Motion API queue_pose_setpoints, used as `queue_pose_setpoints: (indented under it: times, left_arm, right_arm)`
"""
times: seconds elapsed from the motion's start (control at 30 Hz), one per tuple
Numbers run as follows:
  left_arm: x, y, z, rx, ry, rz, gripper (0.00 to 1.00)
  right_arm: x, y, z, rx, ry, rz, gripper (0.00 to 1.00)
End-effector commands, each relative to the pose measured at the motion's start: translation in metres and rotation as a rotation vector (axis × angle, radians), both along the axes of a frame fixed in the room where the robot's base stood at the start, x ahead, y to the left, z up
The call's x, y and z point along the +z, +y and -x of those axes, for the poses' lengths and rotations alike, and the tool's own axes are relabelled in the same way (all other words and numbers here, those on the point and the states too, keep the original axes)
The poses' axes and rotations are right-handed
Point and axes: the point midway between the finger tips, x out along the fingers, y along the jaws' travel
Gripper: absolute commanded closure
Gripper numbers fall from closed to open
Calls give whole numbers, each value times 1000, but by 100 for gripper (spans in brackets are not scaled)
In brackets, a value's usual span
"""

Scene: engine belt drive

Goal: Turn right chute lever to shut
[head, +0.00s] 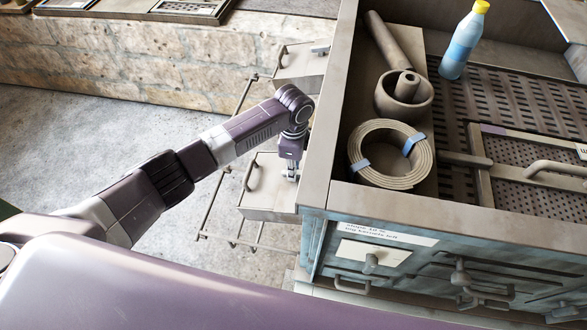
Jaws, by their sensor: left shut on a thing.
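Two grey box-like chutes stick out from the left side of a large metal cabinet in the head view. The far chute (300,68) shows a small lever (320,49) on top, near the cabinet wall. The near chute (268,197) has a thin handle on its outer side. My left gripper (291,175) reaches down over the near chute, close to the cabinet wall. It is shut on the right chute lever, which the fingers and wrist mostly hide. The lever's exact angle cannot be told. My right gripper is not in view.
The cabinet's raised rim (318,140) stands just right of my left wrist. On its top are a coiled belt (391,154), a mortar (404,96), and a blue bottle (464,42). Thin rails (240,241) run beside the chutes. Open floor lies left.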

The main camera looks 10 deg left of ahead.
Motion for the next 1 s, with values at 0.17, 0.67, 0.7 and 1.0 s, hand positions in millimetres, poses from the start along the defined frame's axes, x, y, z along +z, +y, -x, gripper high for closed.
queue_pose_setpoints:
  times: [0.17, 0.67, 0.7, 1.0]
  left_arm:
    - [1, 0, 0, 18, 6, 1, 100]
    - [2, -1, -2, 335, 99, 3, 100]
    - [2, -1, -2, 371, 109, 3, 100]
    - [1, 0, -4, 646, 186, 3, 100]
  right_arm:
    - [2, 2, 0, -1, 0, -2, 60]
    - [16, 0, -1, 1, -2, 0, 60]
    - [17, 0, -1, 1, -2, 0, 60]
    - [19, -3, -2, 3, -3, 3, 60]
